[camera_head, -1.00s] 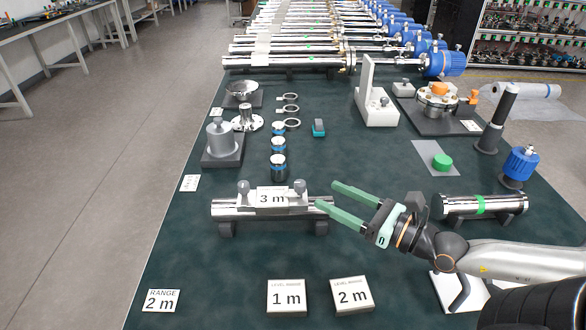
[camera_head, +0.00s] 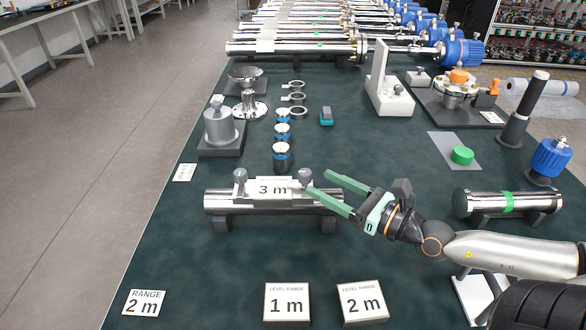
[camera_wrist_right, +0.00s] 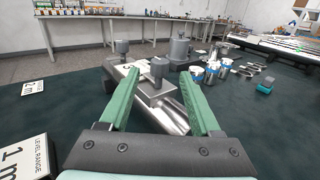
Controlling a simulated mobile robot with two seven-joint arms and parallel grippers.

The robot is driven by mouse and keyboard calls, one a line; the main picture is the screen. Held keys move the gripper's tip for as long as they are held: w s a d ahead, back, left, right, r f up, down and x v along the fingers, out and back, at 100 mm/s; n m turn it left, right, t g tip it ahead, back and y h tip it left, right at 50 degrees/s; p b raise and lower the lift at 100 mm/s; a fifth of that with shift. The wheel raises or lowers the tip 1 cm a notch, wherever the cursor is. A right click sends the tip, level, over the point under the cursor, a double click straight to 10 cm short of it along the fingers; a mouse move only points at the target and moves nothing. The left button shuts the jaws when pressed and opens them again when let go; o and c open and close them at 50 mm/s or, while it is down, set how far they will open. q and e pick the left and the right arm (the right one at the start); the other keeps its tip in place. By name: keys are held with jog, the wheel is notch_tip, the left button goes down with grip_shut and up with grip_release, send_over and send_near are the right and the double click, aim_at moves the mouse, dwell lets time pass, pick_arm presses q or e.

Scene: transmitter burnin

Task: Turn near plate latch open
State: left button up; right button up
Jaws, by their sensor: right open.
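A silver tube (camera_head: 220,201) lies on dark supports and carries a grey plate with a "3 m" label (camera_head: 272,188). Two grey knob-shaped latches stand on the plate, a left one (camera_head: 240,176) and a right one (camera_head: 305,176). My right gripper (camera_head: 319,184) has green fingers, spread open and empty, with tips at the tube's right end close to the right latch. In the right wrist view that latch (camera_wrist_right: 159,68) appears between the fingertips, and the other latch (camera_wrist_right: 122,47) is farther off. Contact cannot be told. My left gripper is out of view.
"1 m" (camera_head: 287,304) and "2 m" (camera_head: 362,302) blocks lie in front. Blue-banded cylinders (camera_head: 281,155) stand behind the plate. A second tube with a green band (camera_head: 475,203) lies right of my gripper. The mat left of the blocks is mostly clear.

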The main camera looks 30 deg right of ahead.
aim_at(300, 170)
jog(key=shift+p+x, duration=0.45)
jog(key=shift+x, duration=1.6)
jog(key=shift+w+a+r+p, duration=0.15)
jog(key=shift+w+p, duration=0.25)
jog(key=shift+w, duration=0.2)
jog(key=shift+p+x, duration=0.5)
jog(key=shift+x, duration=0.6)
jog(key=shift+w+a, duration=0.15)
jog(key=shift+w, duration=0.3)
jog(key=shift+w+a, duration=0.1)
jog(key=shift+w, duration=0.1)
